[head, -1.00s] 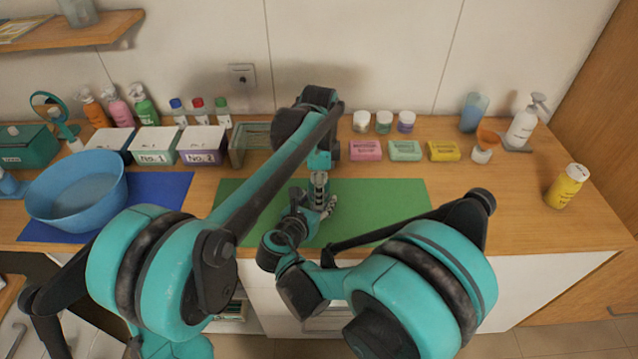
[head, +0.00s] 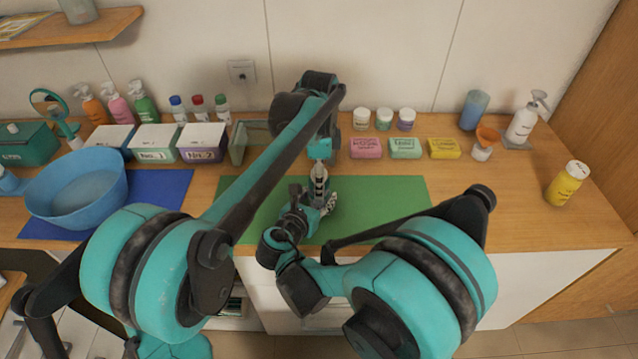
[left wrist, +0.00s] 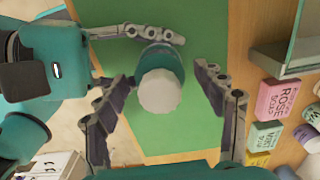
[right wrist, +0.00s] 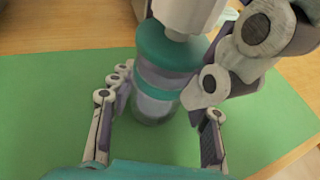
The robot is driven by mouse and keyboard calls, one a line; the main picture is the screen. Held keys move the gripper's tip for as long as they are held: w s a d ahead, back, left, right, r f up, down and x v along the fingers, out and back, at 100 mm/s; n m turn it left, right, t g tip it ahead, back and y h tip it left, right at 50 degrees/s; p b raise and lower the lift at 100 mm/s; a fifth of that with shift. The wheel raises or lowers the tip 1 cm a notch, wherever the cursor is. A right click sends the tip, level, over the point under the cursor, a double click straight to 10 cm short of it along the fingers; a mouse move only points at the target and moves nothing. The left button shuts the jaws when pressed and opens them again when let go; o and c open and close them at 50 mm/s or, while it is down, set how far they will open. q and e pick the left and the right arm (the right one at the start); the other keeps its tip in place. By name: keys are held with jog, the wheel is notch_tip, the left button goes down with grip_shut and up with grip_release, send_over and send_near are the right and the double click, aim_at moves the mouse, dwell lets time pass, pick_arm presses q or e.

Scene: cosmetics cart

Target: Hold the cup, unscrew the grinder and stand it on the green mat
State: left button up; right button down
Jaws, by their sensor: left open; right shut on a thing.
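The grinder (right wrist: 168,50), with a pale faceted knob and a teal collar, stands upright on top of the clear cup (right wrist: 152,108) over the green mat (head: 380,205). My right gripper (right wrist: 160,98) is shut around the cup's side. My left gripper (left wrist: 165,98) points down from above, open, with its fingers apart on either side of the grinder's knob (left wrist: 160,92). In the head view, my left gripper (head: 319,182) and my right gripper (head: 322,204) meet over the mat and largely hide the cup and grinder. The cup's base is mostly hidden.
Soap boxes (head: 405,148) and small jars (head: 384,119) stand behind the mat. A blue bowl (head: 76,190) and white-topped bins (head: 153,143) are at the left. A yellow bottle (head: 567,184) stands at the right. The mat's right part is clear.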

pick_arm(q)
notch_tip(320, 180, up, 2)
jog(key=shift+r, duration=0.1)
pick_arm(e)
jog(key=c, duration=0.6)
grip_release()
jog(key=shift+c, duration=0.2)
